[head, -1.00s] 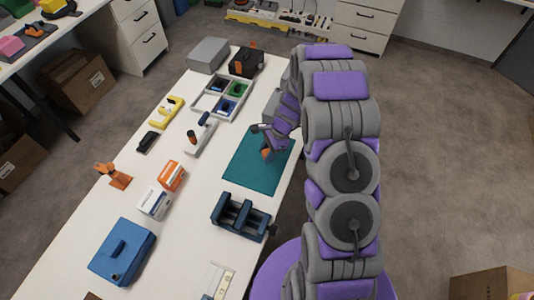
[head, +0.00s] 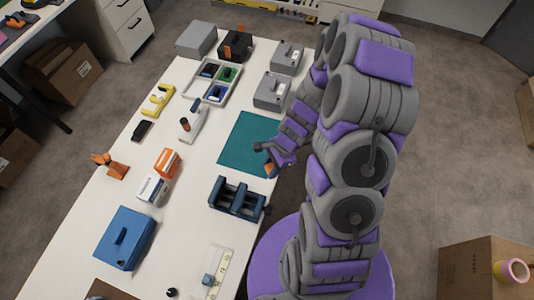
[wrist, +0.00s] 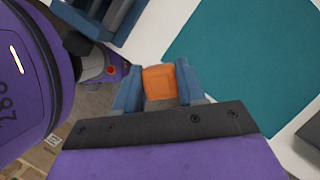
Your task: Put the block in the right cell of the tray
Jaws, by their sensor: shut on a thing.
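My gripper (wrist: 158,88) is shut on an orange block (wrist: 159,82), with one blue finger on each side of it. In the head view, my gripper (head: 266,161) is near the lower right corner of the teal mat (head: 240,140), and only a little of the block (head: 269,170) shows.
A light grey sectioned tray (head: 199,91) holds blue and green pieces farther up the table. Grey boxes (head: 270,91) stand to its right. A blue case (head: 122,240) and white-and-orange boxes (head: 152,190) stand on the left. The teal mat is bare.

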